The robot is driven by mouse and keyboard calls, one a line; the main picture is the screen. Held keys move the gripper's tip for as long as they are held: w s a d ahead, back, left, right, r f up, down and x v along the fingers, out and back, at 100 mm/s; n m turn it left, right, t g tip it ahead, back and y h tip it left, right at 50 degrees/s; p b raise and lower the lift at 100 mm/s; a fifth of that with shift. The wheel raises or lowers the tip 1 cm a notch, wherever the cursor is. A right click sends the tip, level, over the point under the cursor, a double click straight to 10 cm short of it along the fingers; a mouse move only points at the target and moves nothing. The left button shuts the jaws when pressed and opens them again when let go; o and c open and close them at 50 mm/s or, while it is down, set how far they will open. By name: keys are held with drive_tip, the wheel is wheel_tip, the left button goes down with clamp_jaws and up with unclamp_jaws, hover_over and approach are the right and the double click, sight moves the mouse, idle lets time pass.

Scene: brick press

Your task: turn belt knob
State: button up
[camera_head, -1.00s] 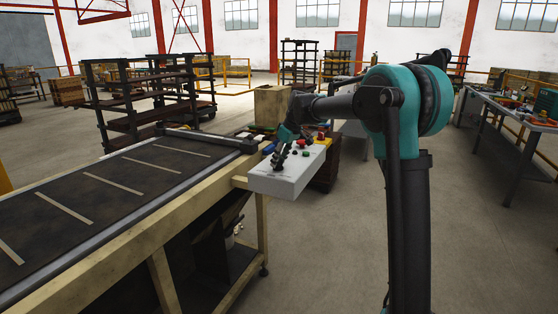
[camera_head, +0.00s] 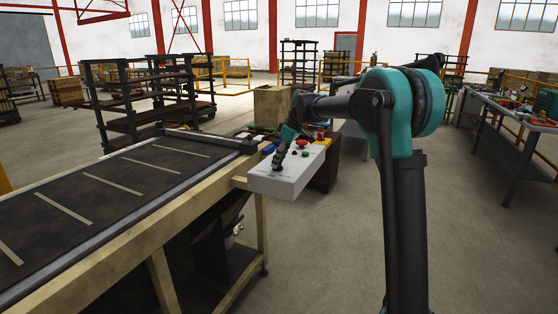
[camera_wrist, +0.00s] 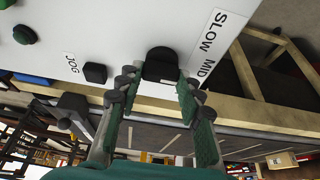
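The belt knob (camera_wrist: 160,65) is a dark knob on the white control panel (camera_wrist: 110,25), beside a label reading SLOW and MID. My gripper (camera_wrist: 158,80) is open, with one finger on each side of the knob in the wrist view. The right fingertip appears close to the knob's edge, and a gap shows at the left. I cannot tell whether either finger touches it. In the head view my gripper (camera_head: 279,160) is over the left part of the grey-white control box (camera_head: 285,185) and hides the knob.
A red button (camera_head: 302,143) is on the box. The conveyor belt (camera_head: 110,190) runs along the left.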

drive_tip(key=o, duration=0.4)
drive_tip(key=shift+o, duration=0.2)
drive_tip(key=v, duration=1.2)
drive_tip(key=shift+f, duration=0.1)
drive_tip(key=s+d+f+m+t+h, duration=0.1)
drive_tip(key=s+d+f+m, duration=0.3)
drive_tip(key=s+d+f, duration=0.4)
drive_tip(key=s+d+f+m+h, duration=0.1)
drive_tip(key=s+d+f+m, duration=0.4)
drive_tip(key=s+d+f, duration=0.3)
drive_tip(key=s+d+f+m+t+h, duration=0.1)
drive_tip(key=s+d+f+m, duration=0.4)
drive_tip(key=s+f, duration=1)
drive_tip(key=s+d+h, duration=0.1)
drive_tip(key=s+d, duration=0.2)
drive_tip(key=s, duration=0.2)
drive_tip(key=shift+s+t, duration=0.3)
drive_tip(key=shift+s, duration=0.05)
